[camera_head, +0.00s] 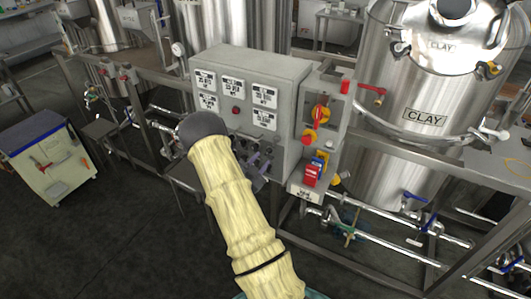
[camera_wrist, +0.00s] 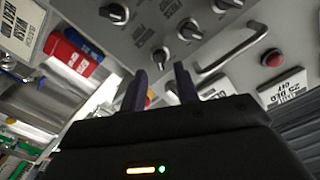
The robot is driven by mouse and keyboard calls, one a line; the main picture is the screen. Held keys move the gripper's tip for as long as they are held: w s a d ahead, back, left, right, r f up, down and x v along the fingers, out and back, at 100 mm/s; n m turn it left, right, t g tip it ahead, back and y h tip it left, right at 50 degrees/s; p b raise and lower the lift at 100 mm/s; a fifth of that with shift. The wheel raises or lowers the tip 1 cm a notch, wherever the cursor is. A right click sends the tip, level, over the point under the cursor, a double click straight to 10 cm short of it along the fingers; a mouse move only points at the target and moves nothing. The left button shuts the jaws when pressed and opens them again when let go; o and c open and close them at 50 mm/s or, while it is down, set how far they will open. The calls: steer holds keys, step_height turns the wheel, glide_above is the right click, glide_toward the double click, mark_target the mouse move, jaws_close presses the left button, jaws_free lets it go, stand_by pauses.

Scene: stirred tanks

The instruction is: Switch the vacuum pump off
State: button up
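The grey control box (camera_head: 270,75) stands in the middle of the head view, with dark rotary knobs (camera_head: 262,158) low on its front.
A bent metal handle (camera_wrist: 232,48) and a red button (camera_wrist: 272,58) are near the fingers. Red and blue boxes (camera_head: 313,172) and a red-yellow switch (camera_head: 319,114) are right of the box. A steel tank (camera_head: 420,90) and pipes stand further right.

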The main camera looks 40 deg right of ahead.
mark_target(266, 154)
steer(key=x, duration=0.4)
steer(key=shift+w+d+p, duration=0.1)
steer(key=shift+d+p, duration=0.05)
steer(key=shift+p, duration=0.25)
jaws_close()
